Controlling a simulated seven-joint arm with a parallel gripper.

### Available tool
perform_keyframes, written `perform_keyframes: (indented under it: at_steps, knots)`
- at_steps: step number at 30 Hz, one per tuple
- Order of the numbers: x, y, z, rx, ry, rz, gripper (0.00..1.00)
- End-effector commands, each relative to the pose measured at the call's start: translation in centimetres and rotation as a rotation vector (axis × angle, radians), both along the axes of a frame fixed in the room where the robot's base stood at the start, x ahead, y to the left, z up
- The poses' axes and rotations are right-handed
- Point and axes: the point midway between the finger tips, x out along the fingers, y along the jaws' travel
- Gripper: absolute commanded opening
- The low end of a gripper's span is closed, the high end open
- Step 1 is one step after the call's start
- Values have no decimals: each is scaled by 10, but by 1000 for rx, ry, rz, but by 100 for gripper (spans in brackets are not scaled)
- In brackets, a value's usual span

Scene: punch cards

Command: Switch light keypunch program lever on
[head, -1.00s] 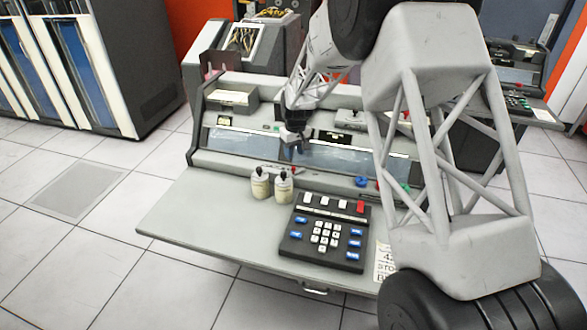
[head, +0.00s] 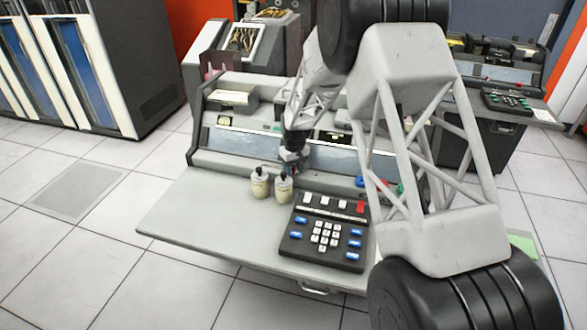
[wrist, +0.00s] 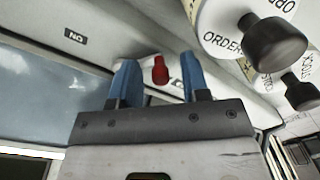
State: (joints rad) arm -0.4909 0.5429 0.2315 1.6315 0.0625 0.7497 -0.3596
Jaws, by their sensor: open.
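The light keypunch (head: 190,215) stands in the middle of the head view, with a pale desk top and a sloped, glass-fronted panel. In the wrist view a small red lever (wrist: 160,69) shows on its pale panel edge. My gripper (wrist: 158,75) is open, its two blue fingers to either side of the lever in that picture. I cannot tell how deep the lever sits between them or whether they touch it. In the head view my gripper (head: 294,168) is low at the panel's front edge and hides the lever. A label reading upside down as "ON" (wrist: 75,37) is left of the fingers.
Two cream bottles with black caps (head: 260,184) stand close to my gripper; they also loom at upper right in the wrist view (wrist: 222,25). A black keypad (head: 325,238) lies on the desk. A darker keypunch (head: 490,75) stands behind at right.

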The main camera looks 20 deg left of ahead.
Motion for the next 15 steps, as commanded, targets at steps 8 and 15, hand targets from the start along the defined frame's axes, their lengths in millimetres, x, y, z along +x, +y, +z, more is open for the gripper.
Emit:
perform_keyframes:
  at_steps: [8, 15]
  knots:
    - [0, 0, -1, 0, 0, 0, 41]
    - [0, 0, -1, -1, 1, 0, 4]
